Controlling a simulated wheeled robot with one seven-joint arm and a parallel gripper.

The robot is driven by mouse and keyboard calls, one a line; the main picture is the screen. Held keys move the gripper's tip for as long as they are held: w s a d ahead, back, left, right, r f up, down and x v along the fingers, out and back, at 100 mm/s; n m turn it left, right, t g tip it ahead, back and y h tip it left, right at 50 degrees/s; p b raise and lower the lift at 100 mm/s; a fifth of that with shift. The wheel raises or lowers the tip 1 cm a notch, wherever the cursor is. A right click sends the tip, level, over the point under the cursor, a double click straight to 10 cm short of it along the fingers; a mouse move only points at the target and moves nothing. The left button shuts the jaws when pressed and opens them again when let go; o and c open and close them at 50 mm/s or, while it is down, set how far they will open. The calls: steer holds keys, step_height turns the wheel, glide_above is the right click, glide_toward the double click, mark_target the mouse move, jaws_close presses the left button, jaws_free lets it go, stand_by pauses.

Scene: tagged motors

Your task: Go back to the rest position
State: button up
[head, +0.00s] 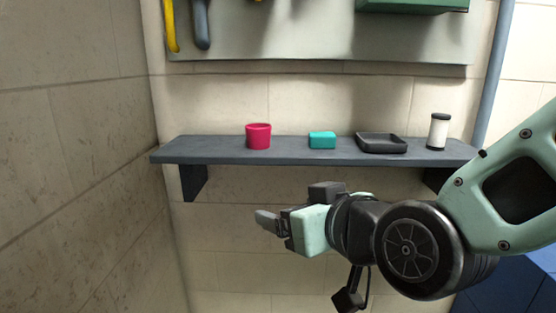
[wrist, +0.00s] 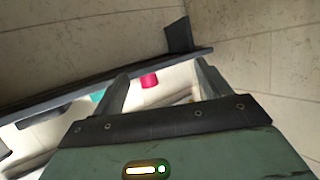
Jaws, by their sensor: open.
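My gripper (head: 268,222) is in front of the wall, below the shelf's front edge, and points left in the head view. In the wrist view my gripper (wrist: 158,82) shows two fingers spread apart with nothing held between them. The dark grey shelf (head: 225,153) runs along the wall above my gripper. It also crosses the wrist view (wrist: 60,98) at a slant. No thing touches the fingers.
On the shelf stand a red cup (head: 258,137), a teal block (head: 322,140), a black tray (head: 381,143) and a white cylinder with dark ends (head: 438,131). A tool panel (head: 320,40) hangs above. A side wall (head: 70,160) closes the left; space below the shelf looks clear.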

steer(key=s+d+f+n+g+h, duration=0.1)
steer(key=s+d+f+g+h, duration=0.2)
steer(key=s+d+f+g, duration=0.2)
steer(key=s+d+f+g+h, duration=0.3)
steer(key=s+d+f+g, duration=0.3)
steer(key=s, duration=0.5)
steer(key=shift+s+d+f+n+g+h, duration=0.3)
steer(key=shift+s+f+n+g, duration=0.1)
steer(key=shift+g, duration=0.1)
